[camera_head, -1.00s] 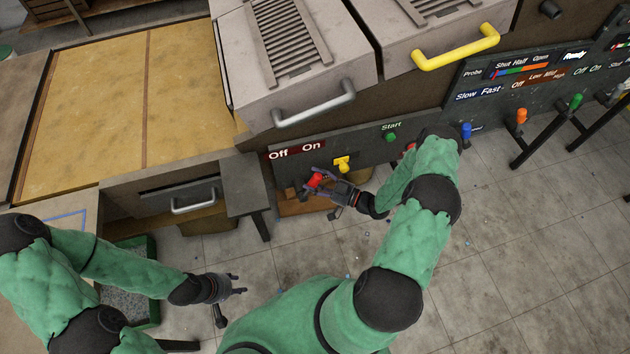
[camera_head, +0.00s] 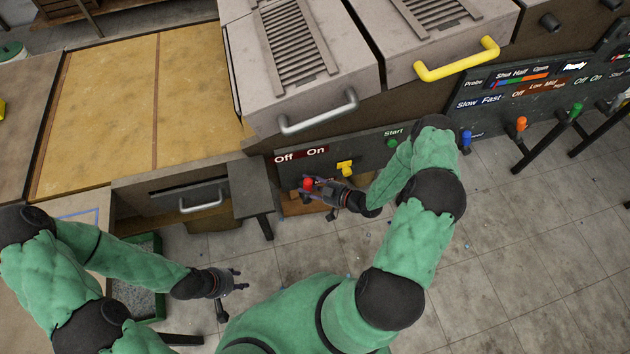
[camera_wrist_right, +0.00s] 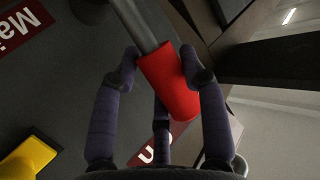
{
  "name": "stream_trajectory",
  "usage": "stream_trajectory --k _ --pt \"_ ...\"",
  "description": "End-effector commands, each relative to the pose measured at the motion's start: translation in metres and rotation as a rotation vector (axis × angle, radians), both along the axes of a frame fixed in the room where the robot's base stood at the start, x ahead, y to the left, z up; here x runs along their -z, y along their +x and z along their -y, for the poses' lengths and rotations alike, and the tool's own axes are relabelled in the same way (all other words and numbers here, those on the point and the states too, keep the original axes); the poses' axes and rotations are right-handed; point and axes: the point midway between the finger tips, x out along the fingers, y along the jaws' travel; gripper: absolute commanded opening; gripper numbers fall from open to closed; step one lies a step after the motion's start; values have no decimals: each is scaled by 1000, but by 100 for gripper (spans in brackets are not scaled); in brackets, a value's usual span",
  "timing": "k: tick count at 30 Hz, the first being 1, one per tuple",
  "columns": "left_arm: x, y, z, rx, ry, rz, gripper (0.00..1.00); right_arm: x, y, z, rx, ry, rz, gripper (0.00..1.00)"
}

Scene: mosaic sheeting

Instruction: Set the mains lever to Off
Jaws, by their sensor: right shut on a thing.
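The mains lever has a red grip (camera_head: 308,184) on a metal rod, below the red-backed "Off On" label (camera_head: 300,154) on the dark panel. In the head view the grip stands between the words, below and a little left of "On". My right gripper (camera_head: 312,187) is shut on the red grip. In the right wrist view its fingers (camera_wrist_right: 160,85) lie around the red grip (camera_wrist_right: 170,82), and the grey rod runs up out of it. My left gripper (camera_head: 238,279) is open and empty, low over the floor at the left.
A yellow control (camera_head: 345,168) sits just right of the lever, and a green Start button (camera_head: 392,142) further right. A dark stand (camera_head: 251,191) stands left of the lever. Blue, orange and green handles (camera_head: 521,124) line the panel at the right. The tiled floor in front is open.

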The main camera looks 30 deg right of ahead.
Motion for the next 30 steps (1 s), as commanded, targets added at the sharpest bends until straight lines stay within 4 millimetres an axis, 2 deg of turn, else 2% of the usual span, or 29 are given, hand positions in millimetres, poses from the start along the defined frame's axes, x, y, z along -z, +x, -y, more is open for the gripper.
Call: stream_trajectory --k 1,6,15,30 --pt "-8 0 0 0 0 0 40 -6 2 -6 -3 -39 -9 0" --pt "-19 0 0 0 0 0 40 -5 5 -20 -3 -185 -44 0" --pt "-28 0 0 0 0 0 40 0 10 -39 -3 -387 -90 0" --pt "-31 0 0 0 0 0 40 6 12 -48 0 -504 -118 0"
